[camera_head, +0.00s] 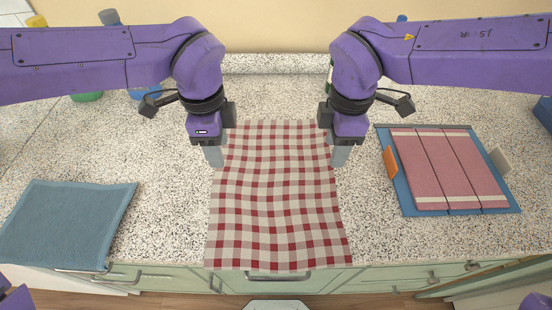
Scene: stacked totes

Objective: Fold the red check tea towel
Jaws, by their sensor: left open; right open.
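The red check tea towel (275,195) lies spread out flat on the speckled counter in the middle of the head view. It has slight ripples, and its near edge reaches the counter's front edge. My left gripper (215,157) is open at the towel's far left side. My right gripper (340,157) is open at the towel's far right side. Both point down, and I see no cloth held in either. I cannot tell whether the fingertips touch the cloth.
A blue cloth (68,222) lies at the left. A folded pink cloth (448,168) lies on a blue board (412,203) at the right, with an orange clip (390,162) at the board's left edge. Speckled counter (170,200) is bare between these and the towel. Drawers are below the front edge.

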